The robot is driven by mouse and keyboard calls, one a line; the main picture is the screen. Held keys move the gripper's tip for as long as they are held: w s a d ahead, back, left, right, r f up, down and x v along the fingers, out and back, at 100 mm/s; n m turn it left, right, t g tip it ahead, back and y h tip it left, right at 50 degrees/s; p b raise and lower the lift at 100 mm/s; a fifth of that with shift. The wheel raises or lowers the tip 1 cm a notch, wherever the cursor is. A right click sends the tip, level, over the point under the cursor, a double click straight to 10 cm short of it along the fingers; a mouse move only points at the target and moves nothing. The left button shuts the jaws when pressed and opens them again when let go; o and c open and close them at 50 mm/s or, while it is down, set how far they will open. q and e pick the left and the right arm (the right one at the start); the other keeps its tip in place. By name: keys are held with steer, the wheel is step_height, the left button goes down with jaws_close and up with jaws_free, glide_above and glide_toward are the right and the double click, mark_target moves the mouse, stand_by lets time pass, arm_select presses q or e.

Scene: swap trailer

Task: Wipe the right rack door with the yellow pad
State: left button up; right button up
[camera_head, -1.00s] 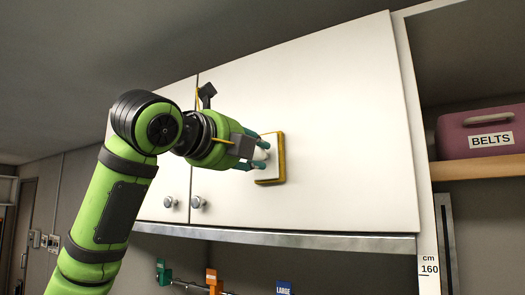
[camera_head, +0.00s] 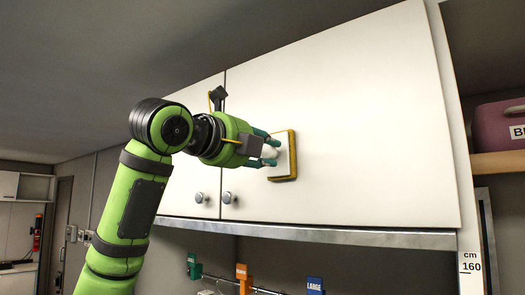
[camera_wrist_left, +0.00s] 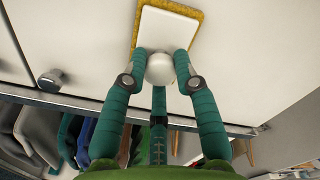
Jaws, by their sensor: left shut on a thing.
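The yellow pad (camera_head: 293,160) has a white backing plate and a round white knob (camera_head: 269,152). My left gripper (camera_head: 268,150) is shut on the knob, with teal fingers around it. The pad lies flat against the right rack door (camera_head: 360,130), or very close to it, in the door's left-middle part. The left wrist view also shows the pad (camera_wrist_left: 196,14) at the door, with the knob (camera_wrist_left: 160,68) between the fingertips. The pad's wiping face is hidden. My right gripper is out of view.
The right door has a round metal knob (camera_head: 229,198) at its lower left; the left door (camera_head: 190,185) is beside it. A metal edge (camera_head: 330,235) runs below. Colored hanging tags, one reading LARGE (camera_head: 314,285), are underneath. A maroon case (camera_head: 500,125) sits on a shelf at right.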

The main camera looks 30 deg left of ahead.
arm_select(q)
steer(key=shift+d, duration=5.25)
steer(key=shift+w+a, duration=0.1)
steer(key=shift+a, duration=5.45)
steer(key=shift+s+b, duration=0.3)
steer(key=shift+s, duration=0.5)
steer(key=shift+s+a, duration=0.1)
steer(key=shift+s, duration=2.05)
steer(key=s, duration=0.3)
steer(key=shift+a, duration=0.15)
